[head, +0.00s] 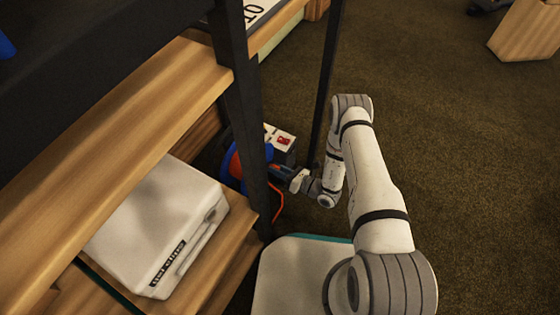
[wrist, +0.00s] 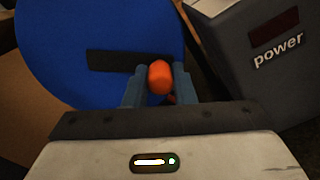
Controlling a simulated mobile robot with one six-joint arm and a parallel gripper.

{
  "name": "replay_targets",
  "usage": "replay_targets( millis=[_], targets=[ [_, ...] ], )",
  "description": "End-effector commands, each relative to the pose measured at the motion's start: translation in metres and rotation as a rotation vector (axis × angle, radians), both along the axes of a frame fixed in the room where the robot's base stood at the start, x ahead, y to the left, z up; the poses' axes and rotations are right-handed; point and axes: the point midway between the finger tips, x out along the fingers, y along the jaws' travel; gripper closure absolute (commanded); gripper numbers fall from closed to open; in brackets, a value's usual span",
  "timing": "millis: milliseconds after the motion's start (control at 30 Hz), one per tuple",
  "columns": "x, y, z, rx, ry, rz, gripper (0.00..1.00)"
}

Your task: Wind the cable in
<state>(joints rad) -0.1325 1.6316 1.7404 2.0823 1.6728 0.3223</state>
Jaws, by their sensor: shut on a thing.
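A cable reel with a round blue face (wrist: 70,50) stands on the floor behind a dark shelf post. In the head view the reel (head: 234,165) is partly hidden by that post. A red cable (head: 279,205) hangs in a loop beside it. A dark crank arm (wrist: 110,61) lies across the blue face, and an orange knob (wrist: 159,77) is at its end. My gripper (wrist: 160,86) is shut on the orange knob, with one blue finger on each side of it. In the head view my gripper (head: 284,172) reaches in beside the reel.
A grey box marked "power" (wrist: 262,60) stands close to the right of the reel; it also shows in the head view (head: 280,140). Wooden shelves with dark posts (head: 247,120) and a white case (head: 160,225) are at left. Open carpet (head: 460,150) lies at right.

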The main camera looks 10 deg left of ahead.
Motion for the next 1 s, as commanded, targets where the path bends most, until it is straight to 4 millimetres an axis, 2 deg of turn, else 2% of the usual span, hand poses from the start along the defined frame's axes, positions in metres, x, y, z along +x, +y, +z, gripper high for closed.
replay_targets(
  millis=[100,600,1000],
  targets=[
    [-0.005,0.004,-0.01,0.036,0.101,0.001,1.0],
    [-0.027,0.017,-0.024,0.202,0.506,0.003,1.0],
    [-0.04,0.022,-0.027,0.277,0.691,0.005,1.0]
  ],
)
